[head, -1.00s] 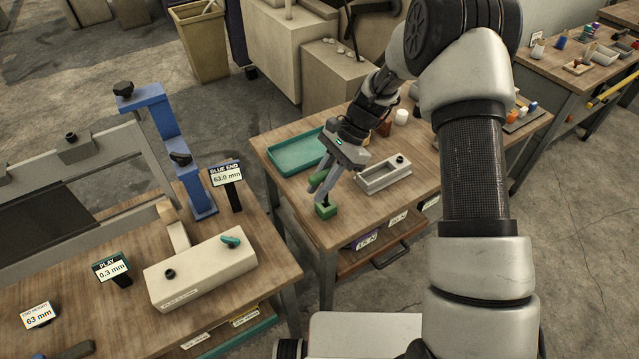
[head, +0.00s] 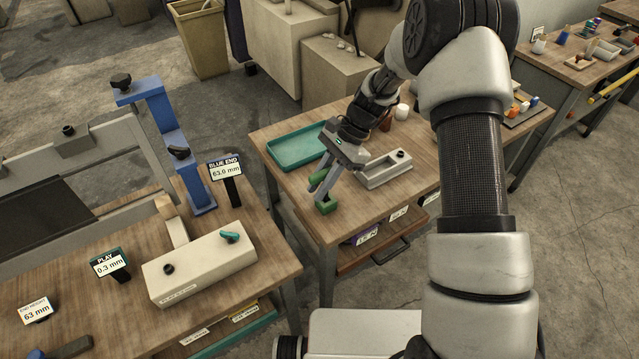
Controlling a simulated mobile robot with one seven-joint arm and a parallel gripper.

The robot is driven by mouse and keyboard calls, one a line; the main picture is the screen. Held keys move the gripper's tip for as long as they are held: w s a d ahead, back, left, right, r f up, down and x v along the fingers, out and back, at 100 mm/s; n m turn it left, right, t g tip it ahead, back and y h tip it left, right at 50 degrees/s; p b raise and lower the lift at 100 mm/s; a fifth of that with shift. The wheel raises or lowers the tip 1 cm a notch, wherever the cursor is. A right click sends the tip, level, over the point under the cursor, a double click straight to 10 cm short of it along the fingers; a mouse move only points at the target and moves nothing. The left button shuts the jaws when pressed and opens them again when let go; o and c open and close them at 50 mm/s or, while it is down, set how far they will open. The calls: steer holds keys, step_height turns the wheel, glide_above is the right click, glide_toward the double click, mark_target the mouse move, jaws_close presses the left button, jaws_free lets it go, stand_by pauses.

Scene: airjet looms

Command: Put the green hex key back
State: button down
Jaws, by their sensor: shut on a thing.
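My gripper (head: 321,195) is low over the left front corner of the middle wooden table, fingers pointing down. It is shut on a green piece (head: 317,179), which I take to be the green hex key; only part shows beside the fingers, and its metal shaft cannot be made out. A small green block (head: 326,207) is right at the fingertips, near the table edge. I cannot tell whether it is a holder or part of the held thing, nor whether it touches the table.
A teal tray (head: 293,153) lies behind my gripper, and a grey metal fixture (head: 385,170) stands to its right. On the left table are a pale block (head: 200,268) with a teal knob, a blue bracket (head: 172,150) and display signs. A gap separates the two tables.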

steer(key=shift+f+b, duration=0.85)
steer(key=shift+f, duration=0.65)
steer(key=c, duration=0.8)
jaws_free()
steer(key=shift+o, duration=0.2)
steer(key=shift+r, duration=0.15)
steer(key=shift+p+v, duration=2.7)
steer(key=shift+v, duration=2.25)
steer(key=shift+w, duration=0.1)
